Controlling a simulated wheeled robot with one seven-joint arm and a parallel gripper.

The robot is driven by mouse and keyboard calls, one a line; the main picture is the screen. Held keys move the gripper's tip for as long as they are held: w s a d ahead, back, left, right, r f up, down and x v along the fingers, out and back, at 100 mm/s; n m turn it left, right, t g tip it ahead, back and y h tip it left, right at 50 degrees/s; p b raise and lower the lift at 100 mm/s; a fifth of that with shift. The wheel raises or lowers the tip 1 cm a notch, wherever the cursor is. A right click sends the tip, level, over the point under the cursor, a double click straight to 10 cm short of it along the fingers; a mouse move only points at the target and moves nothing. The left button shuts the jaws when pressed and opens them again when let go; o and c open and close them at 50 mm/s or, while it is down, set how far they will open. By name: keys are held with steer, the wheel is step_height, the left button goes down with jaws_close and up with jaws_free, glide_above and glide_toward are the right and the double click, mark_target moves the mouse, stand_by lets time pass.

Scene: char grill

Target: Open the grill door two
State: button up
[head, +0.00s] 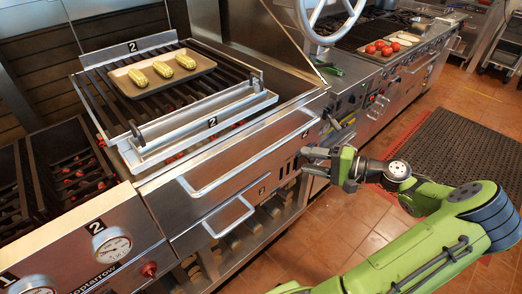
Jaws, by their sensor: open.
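The grill section marked 2 (212,122) stands at the left and centre of the head view. Its steel front carries a long upper bar handle (240,166) and a shorter lower handle (232,217). A small label (305,133) at the upper right of the front looks like a 2; another mark lower down is too small to read. The front panels look closed. My gripper (308,161) is open and empty, close to the right end of this front and to the right of both handles. I cannot tell whether it touches the front.
A tray (203,62) with corn lies on the grill grate (155,100). Gauges (112,245) and a red knob (149,269) sit at the lower left. A second cooking station with tomatoes (380,48) runs along the right back. A dark mat (455,145) lies on the open tiled floor.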

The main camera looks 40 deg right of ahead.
mark_target(269, 154)
steer(key=b+x, duration=0.3)
steer(key=x, duration=1.1)
steer(key=shift+f, duration=0.2)
steer(key=shift+s, duration=0.1)
jaws_close()
